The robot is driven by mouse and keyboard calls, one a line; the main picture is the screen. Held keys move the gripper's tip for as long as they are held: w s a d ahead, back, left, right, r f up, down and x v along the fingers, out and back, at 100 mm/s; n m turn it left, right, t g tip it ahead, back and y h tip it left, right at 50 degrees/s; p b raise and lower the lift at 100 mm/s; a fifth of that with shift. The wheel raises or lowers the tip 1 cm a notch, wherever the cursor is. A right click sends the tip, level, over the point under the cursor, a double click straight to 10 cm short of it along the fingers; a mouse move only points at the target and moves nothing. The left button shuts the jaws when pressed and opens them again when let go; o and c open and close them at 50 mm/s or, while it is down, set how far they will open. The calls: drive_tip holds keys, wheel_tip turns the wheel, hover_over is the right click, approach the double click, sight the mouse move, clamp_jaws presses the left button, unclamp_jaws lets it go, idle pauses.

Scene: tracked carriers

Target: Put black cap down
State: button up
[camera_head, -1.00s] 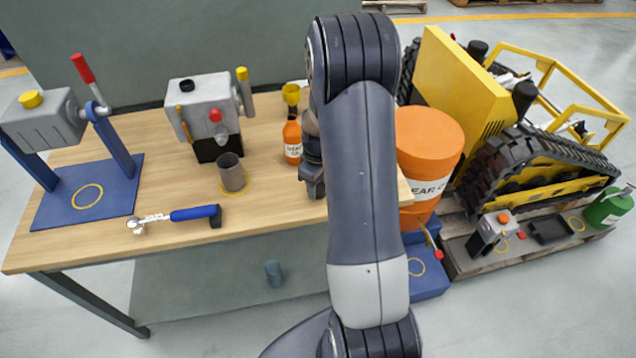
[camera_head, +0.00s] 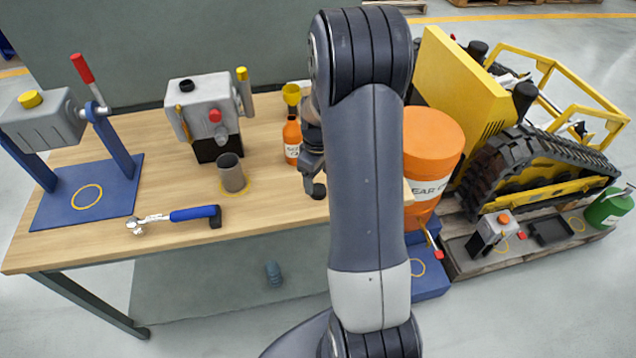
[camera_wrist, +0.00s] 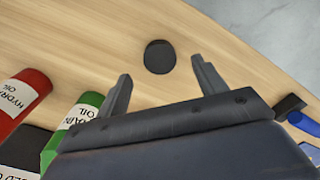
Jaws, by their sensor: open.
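The black cap (camera_wrist: 159,57) lies on the wooden bench top as a dark rounded disc. In the camera_wrist view it sits between and slightly beyond my two open fingertips, with bare wood around it. My gripper (camera_wrist: 160,70) is open and empty, and neither finger touches the cap.
An orange bottle (camera_head: 292,140) stands left of my gripper, with a grey cup (camera_head: 232,175) farther left. Red (camera_wrist: 22,100) and green (camera_wrist: 75,125) bottles are close to my left finger.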

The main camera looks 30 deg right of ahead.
sight(318, 189)
wheel_tip(318, 189, up, 9)
drive_tip(key=shift+f, duration=0.2)
